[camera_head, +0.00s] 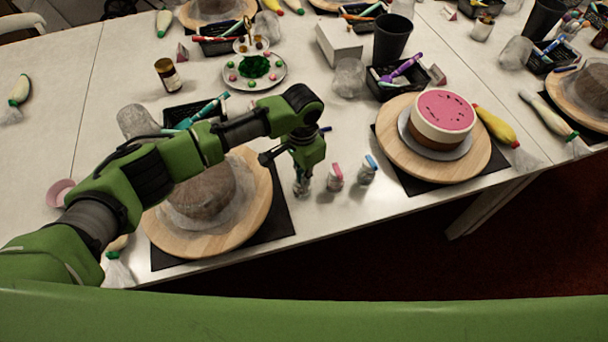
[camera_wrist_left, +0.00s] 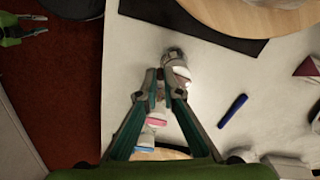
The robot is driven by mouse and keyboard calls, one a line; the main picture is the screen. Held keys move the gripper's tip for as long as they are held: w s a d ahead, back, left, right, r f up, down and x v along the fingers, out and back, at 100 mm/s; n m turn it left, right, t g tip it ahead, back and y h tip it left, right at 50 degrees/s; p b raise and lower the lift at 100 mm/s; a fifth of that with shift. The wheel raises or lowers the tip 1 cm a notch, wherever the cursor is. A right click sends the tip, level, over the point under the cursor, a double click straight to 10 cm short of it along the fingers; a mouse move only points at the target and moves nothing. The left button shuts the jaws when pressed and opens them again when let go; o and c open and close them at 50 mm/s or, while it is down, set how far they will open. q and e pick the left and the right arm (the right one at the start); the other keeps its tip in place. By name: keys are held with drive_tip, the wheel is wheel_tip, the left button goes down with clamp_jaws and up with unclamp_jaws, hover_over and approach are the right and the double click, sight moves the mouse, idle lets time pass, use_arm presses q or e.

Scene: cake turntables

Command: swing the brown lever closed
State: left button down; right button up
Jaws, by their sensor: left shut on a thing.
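My left gripper (camera_head: 302,186) reaches down at the table's front edge, right of the left turntable. In the left wrist view its fingers (camera_wrist_left: 172,84) are closed on a small bottle (camera_wrist_left: 181,75) with a whitish body. The fingers hide much of this bottle. The brown lever cannot be made out clearly in either view. Beside the gripper stand a small bottle with a pink-red top (camera_head: 336,176) and one with a blue top (camera_head: 367,169), both upright.
The left turntable (camera_head: 249,222) holds a wrapped brown cake close by. The right turntable (camera_head: 470,165) holds a pink-topped cake. A blue stick (camera_wrist_left: 232,110) lies on the table. The front edge drops to a red floor.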

use_arm(q)
drive_tip(key=c, duration=2.2)
unclamp_jaws()
drive_tip(key=shift+r, duration=0.15)
wheel_tip(320, 180, up, 12)
drive_tip(key=shift+f, duration=0.1)
drive_tip(key=shift+f, duration=0.1)
